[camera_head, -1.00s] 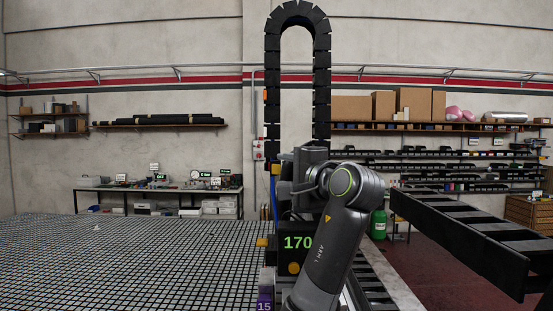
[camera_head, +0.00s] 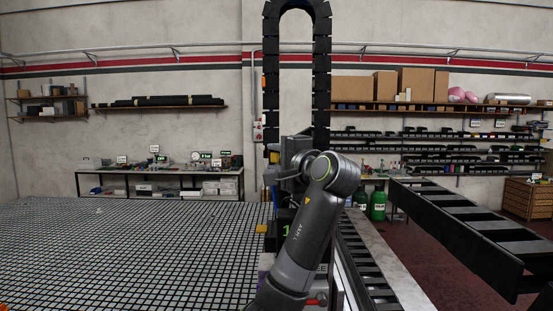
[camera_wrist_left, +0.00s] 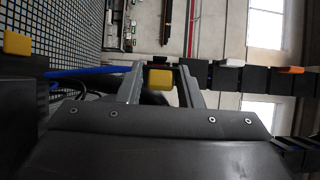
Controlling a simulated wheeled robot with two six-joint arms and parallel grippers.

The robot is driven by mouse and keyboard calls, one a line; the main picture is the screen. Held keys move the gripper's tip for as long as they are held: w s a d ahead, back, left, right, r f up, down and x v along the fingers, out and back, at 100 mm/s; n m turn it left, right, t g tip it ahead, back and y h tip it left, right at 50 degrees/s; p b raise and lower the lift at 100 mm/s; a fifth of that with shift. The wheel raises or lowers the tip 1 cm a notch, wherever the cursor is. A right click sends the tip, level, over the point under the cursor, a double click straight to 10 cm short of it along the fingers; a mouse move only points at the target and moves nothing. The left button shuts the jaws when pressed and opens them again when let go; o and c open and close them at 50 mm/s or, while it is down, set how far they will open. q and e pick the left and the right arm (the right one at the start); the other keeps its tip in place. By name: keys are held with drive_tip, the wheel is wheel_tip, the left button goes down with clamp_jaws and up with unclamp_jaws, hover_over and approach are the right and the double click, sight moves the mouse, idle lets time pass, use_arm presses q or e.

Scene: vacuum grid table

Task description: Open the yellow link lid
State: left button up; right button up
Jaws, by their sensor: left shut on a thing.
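The yellow link lid (camera_wrist_left: 160,80) shows in the left wrist view as a small yellow block between the fingertips of my left gripper (camera_wrist_left: 160,72). The fingers are shut on it. In the head view my left gripper (camera_head: 273,172) is at the lower part of the upright black link chain (camera_head: 322,85), partly hidden by my arm. Whether the lid is lifted at all cannot be told. My right gripper is not in view.
A gridded table (camera_head: 120,250) fills the left front. A yellow block (camera_head: 262,228) sits at its right edge, near a mostly hidden display. A blue hose (camera_wrist_left: 90,72) runs beside the gripper. An orange link (camera_wrist_left: 290,70) is on the chain. A black rail (camera_head: 470,235) stands at right.

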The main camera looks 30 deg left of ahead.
use_arm(q)
drive_tip(key=shift+w+d+f+n+g+y, duration=0.15)
drive_tip(key=shift+d+n+g+y, duration=0.15)
drive_tip(key=shift+n+g, duration=0.65)
drive_tip(key=shift+w+d+r+n+g+y, duration=0.15)
drive_tip(key=shift+n+g+y, duration=0.25)
drive_tip(key=shift+g, duration=0.9)
drive_tip(key=shift+w+d+f+n+g+y, duration=0.15)
drive_tip(key=shift+d+n+g+y, duration=0.1)
drive_tip(key=shift+n+g, duration=0.75)
drive_tip(key=o, duration=0.7)
drive_tip(key=shift+o, duration=0.2)
drive_tip(key=shift+r, duration=0.2)
